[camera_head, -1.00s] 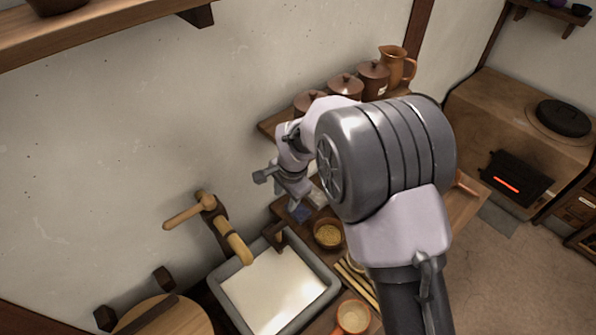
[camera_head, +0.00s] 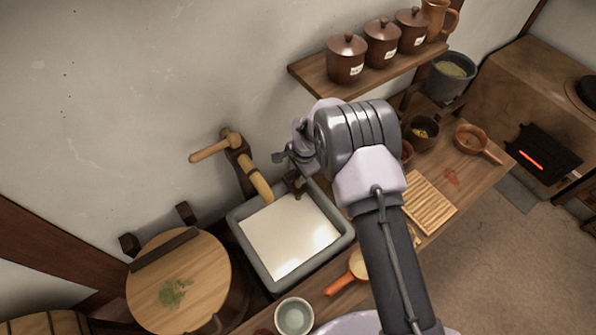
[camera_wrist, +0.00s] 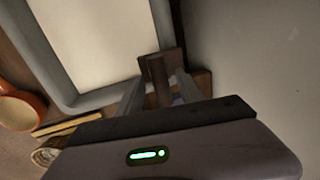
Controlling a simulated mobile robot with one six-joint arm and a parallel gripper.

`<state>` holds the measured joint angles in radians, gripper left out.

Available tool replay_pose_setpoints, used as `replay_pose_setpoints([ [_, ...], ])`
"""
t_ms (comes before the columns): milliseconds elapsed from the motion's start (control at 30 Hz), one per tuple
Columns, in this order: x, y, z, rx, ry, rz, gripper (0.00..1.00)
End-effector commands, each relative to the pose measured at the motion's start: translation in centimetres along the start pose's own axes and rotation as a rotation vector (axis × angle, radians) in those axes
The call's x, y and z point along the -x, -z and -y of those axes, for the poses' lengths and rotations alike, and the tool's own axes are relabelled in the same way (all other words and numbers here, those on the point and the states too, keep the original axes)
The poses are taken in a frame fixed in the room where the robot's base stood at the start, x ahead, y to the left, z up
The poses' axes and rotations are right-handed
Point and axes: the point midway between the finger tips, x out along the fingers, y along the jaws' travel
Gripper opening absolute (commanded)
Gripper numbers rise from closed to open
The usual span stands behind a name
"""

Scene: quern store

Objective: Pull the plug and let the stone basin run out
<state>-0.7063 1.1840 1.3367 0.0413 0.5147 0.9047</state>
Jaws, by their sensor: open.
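The grey stone basin (camera_head: 245,262) holds a flat, pale, whitish surface of liquid, and its rim also shows in the wrist view (camera_wrist: 38,62). A dark brown wooden piece with a square head and a short shaft (camera_wrist: 157,78) stands at the basin's corner; it also shows in the head view (camera_head: 294,182). I cannot tell for sure whether it is the plug's handle. My gripper (camera_wrist: 160,88) is open, with one finger on each side of that shaft in the wrist view. Whether the fingers touch it is unclear. In the head view my gripper (camera_head: 287,158) is by the basin's back edge.
A wooden spout and lever (camera_head: 248,170) on the wall overhang the basin's back left. A round wooden lid (camera_head: 190,275) is at left. A slatted board (camera_head: 430,205) and bowls crowd the counter at right. A shelf with lidded jars (camera_head: 347,58) is above.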

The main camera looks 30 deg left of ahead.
Motion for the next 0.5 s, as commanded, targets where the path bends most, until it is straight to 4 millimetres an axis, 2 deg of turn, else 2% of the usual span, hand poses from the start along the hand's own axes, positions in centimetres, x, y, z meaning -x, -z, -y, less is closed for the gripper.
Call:
replay_pose_setpoints([
  [67, 0.03, 0.0, 0.0, 0.0, 0.0, 0.0, 0.44],
  [300, 0.06, 0.02, 0.01, 0.0, 0.0, 0.0, 0.0],
  [500, 0.08, 0.02, 0.04, 0.001, 0.001, -0.001, 0.0],
])
